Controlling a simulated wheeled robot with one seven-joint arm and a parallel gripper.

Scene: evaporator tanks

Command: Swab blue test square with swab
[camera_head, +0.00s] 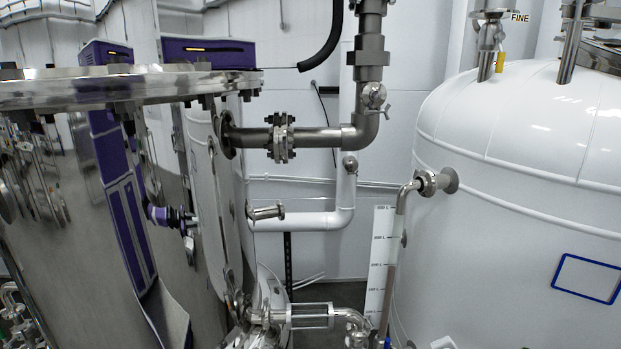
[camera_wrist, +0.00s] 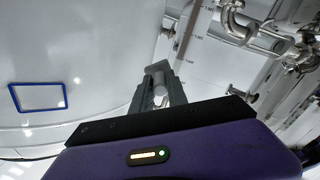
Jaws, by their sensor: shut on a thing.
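The blue test square (camera_head: 582,295) is a blue outline on the curved side of the white tank (camera_head: 500,230), at the right in the head view. In the wrist view the blue test square (camera_wrist: 42,109) is at the left, clear of my gripper. My gripper (camera_wrist: 158,92) points up and away in the middle of the wrist view. Its fingers are shut on a pale cylindrical piece (camera_wrist: 160,78), which looks like the swab. Much of the swab is hidden, and its tip is not clear. The swab and the square are apart. My gripper cannot be made out in the head view.
A shiny steel tank (camera_head: 80,230) with a wide flange fills the left and mirrors purple parts. Pipes with a clamped joint (camera_head: 281,138) stand between the tanks. A thin pipe (camera_head: 399,222) runs down beside the white tank. The tank wall around the square is bare.

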